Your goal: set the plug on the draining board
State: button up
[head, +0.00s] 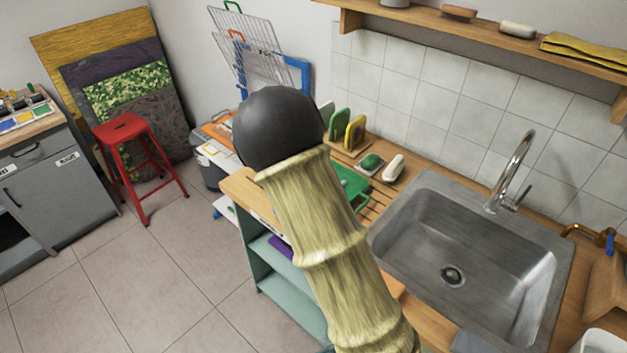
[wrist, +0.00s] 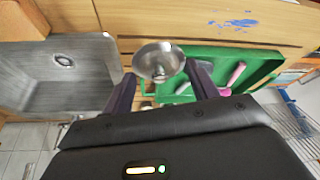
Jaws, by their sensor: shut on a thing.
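The plug (wrist: 158,60) is a round, shiny metal disc between the two dark fingers of my gripper (wrist: 161,72) in the wrist view. My gripper is shut on it. The plug shows over the wooden surface between the sink and a green tray; I cannot tell whether it touches the wood. The draining board (head: 376,204) is the grooved wood left of the sink in the head view, partly hidden by my arm. My gripper and the plug are hidden behind my arm in the head view.
The steel sink (head: 455,255) with its tap (head: 513,170) lies right of the board. The green tray (wrist: 215,58) holds a pink item (wrist: 233,76). A green sponge (head: 371,162) and a white bar (head: 393,167) sit behind the board. A red stool (head: 128,135) stands at left.

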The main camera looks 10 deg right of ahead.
jog(key=shift+s, duration=0.25)
jog(key=shift+s+d+f, duration=0.1)
jog(key=shift+f, duration=0.2)
jog(key=f, duration=0.5)
jog(key=shift+w+p, duration=0.2)
jog(key=shift+p, duration=0.15)
jog(key=shift+f, duration=0.15)
jog(key=shift+f+p, duration=0.35)
jog(key=shift+f, duration=1.65)
jog(key=shift+f, duration=0.1)
jog(key=o, duration=1)
jog(key=shift+c, duration=0.2)
